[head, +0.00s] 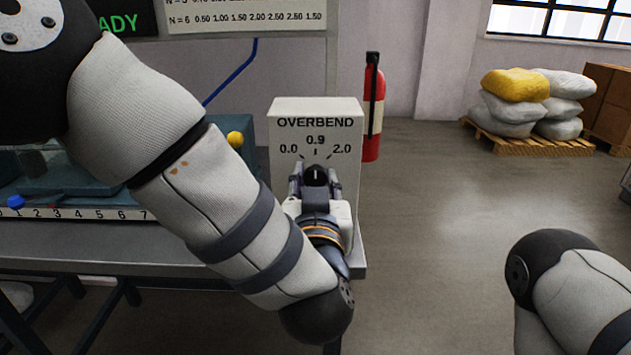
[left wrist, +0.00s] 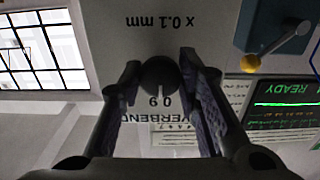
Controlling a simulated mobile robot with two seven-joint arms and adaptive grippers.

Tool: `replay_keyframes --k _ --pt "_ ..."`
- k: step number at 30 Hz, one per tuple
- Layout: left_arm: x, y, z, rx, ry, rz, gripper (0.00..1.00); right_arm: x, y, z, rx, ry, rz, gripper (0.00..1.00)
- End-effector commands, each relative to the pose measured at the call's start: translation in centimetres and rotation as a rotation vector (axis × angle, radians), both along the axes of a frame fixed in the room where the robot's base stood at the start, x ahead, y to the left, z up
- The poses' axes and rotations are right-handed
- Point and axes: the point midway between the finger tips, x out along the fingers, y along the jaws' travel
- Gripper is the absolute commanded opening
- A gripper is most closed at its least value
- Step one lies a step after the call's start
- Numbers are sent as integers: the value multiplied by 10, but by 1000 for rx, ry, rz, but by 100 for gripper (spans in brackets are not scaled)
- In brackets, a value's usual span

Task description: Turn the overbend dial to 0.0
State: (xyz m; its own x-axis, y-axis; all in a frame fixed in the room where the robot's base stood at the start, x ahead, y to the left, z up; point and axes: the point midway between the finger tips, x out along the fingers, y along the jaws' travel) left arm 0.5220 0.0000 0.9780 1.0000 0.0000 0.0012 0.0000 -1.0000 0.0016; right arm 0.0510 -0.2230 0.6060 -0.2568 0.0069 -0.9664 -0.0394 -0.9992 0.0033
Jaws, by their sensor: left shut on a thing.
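The white overbend box (head: 345,118) stands at the right end of the bench, with 0.0 on the left of its scale, 0.9 at top and 2.0 on the right. Its round black dial (head: 316,172) has a white pointer line standing upright, towards 0.9. My left gripper (head: 316,178) is shut on the dial, one finger on each side. The left wrist view is upside down; it shows the dial (left wrist: 160,72) between the fingers (left wrist: 160,78), its line towards 0.9. My right gripper is outside both views; only part of my right arm shows at lower right.
A teal machine with a yellow knob (head: 235,139) and a ruler strip (head: 90,214) is on the bench left of the box, partly behind my left arm. A red fire extinguisher (head: 372,110) is behind the box at right.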

Motion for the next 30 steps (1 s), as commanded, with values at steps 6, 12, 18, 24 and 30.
replay_keyframes --k 6,12,18,24,30 --pt "-1 0 2 -48 -1 0 3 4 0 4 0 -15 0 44" --pt "-1 0 4 -174 -3 0 3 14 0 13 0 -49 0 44" --pt "-1 0 4 -348 -4 0 3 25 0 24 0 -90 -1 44" --pt "-1 -1 3 -513 -2 -1 3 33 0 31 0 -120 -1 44" --pt "0 -1 1 -648 2 0 3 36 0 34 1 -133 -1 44"
